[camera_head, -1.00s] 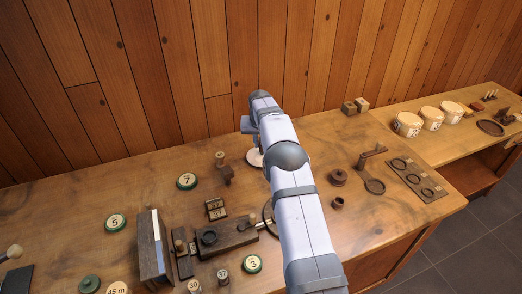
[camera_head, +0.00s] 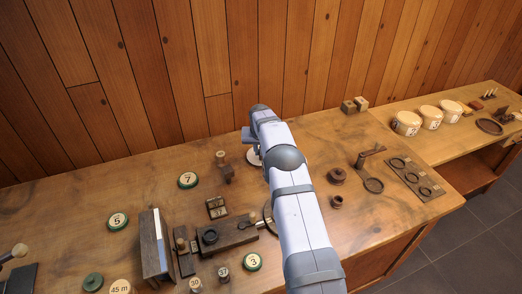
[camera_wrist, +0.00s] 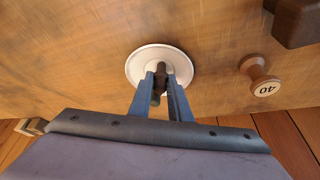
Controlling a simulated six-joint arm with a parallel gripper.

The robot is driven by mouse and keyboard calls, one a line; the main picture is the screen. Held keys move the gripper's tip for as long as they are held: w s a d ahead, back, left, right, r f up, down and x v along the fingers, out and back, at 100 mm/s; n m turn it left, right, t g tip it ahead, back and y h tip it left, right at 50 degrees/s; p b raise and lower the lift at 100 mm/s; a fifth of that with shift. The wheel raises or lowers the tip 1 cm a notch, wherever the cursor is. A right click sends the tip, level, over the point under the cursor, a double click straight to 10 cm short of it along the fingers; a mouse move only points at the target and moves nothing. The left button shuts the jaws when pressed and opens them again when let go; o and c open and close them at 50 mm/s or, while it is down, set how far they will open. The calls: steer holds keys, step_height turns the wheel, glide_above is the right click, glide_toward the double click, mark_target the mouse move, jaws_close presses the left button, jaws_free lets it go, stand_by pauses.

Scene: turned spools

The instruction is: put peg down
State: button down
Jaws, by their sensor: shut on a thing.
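The peg (camera_wrist: 160,72) is a short dark brown piece seen between my fingers in the wrist view. My gripper (camera_wrist: 161,80) is shut on it. Beneath the peg lies a round white disc (camera_wrist: 135,66) on the wooden bench; whether the peg touches the disc cannot be told. In the head view the disc (camera_head: 253,158) shows beside my arm, near the back of the bench, and my arm hides the peg and fingertips.
A wooden spool marked 40 (camera_wrist: 260,75) stands right of the disc in the wrist view, with a dark block (camera_wrist: 296,22) beyond. In the head view, a dark fixture (camera_head: 226,236) sits left of my arm and a brown spool (camera_head: 337,175) right. A plank wall (camera_head: 180,70) rises behind.

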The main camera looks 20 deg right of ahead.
steer(key=c, duration=1.6)
jaws_free()
steer(key=shift+f, duration=0.1)
steer(key=shift+c, duration=0.2)
steer(key=shift+r, duration=0.25)
steer(key=b+v, duration=0.3)
steer(key=v, duration=0.9)
steer(key=shift+f, duration=0.1)
steer(key=s+a+f+n+g, duration=0.1)
steer(key=s+a, duration=0.3)
steer(key=s, duration=0.9)
steer(key=s+a+f+n+g+y, duration=0.1)
steer(key=s+a+f+n, duration=0.1)
steer(key=s, duration=1.1)
steer(key=s+a+f+n+g, duration=0.1)
steer(key=s+a, duration=0.6)
steer(key=s, duration=0.7)
step_height(320, 180, down, 2)
steer(key=shift+f+g+y, duration=0.1)
steer(key=shift+g+y, duration=0.3)
steer(key=shift+g, duration=0.2)
steer(key=shift+a, duration=0.15)
